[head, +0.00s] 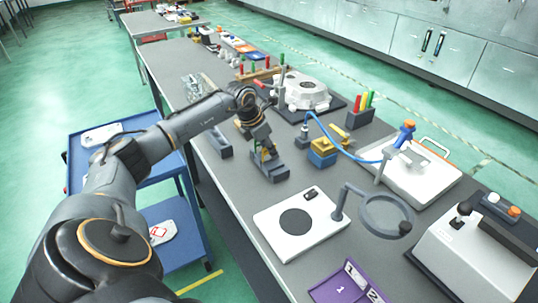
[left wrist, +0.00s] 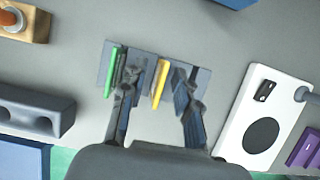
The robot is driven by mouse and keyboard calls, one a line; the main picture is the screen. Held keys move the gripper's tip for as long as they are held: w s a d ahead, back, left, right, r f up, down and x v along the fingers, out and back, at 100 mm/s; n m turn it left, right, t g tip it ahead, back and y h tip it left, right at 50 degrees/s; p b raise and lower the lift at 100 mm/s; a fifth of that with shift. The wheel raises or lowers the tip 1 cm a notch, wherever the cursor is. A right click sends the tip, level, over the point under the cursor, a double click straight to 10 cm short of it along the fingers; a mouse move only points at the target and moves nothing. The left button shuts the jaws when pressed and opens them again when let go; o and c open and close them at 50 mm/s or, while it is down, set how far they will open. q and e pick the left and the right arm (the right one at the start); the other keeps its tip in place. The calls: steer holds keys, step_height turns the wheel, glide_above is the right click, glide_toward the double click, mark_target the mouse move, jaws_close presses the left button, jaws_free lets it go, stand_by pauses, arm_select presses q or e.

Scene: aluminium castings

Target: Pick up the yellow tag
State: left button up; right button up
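The yellow tag (left wrist: 160,84) stands in a small grey holder (left wrist: 148,66), with a green tag (left wrist: 110,72) at the holder's left side, in the left wrist view. My left gripper (left wrist: 159,88) is open, its two dark fingers on either side of the yellow tag. A gap shows between the tag and each finger. The green tag is outside the left finger. In the head view, my left gripper (head: 262,150) is down over the grey holder (head: 272,173) and partly hides the tags. My right gripper does not show.
A grey slotted block (head: 220,143) lies left of the holder, a blue-and-yellow block (head: 322,154) right of it. A white plate with a dark disc (head: 282,228) is nearer. Another rack with coloured tags (head: 360,117) stands farther back.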

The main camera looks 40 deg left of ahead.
arm_select(q)
jaws_close()
steer(key=shift+r, duration=0.1)
